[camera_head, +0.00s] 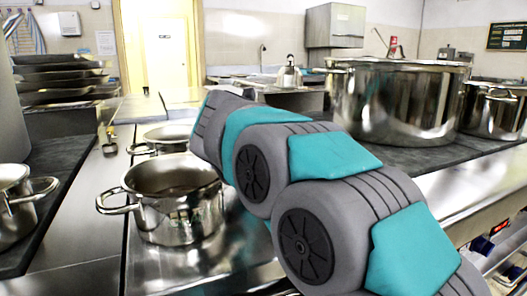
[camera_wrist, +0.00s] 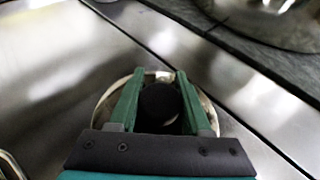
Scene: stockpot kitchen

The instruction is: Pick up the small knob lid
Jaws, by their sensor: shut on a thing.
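The small knob lid (camera_wrist: 106,106) shows in the wrist view as a shiny round metal disc with a dark round knob (camera_wrist: 158,100) at its middle. My gripper (camera_wrist: 162,80) is over it, with its two green fingers on either side of the knob, shut on it. The near part of the lid is hidden by my gripper's dark body. Whether the lid rests on the steel surface or is held above it, I cannot tell. In the head view my arm hides the gripper, and I cannot make out the lid there.
An open steel pot (camera_head: 180,215) with side handles stands left of my arm, with another pot (camera_head: 168,134) behind it. A large stockpot (camera_head: 395,105) stands at the right on a dark counter. Another pot (camera_head: 15,205) is at the left edge. Steel worktop (camera_wrist: 60,60) around the lid is mostly clear.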

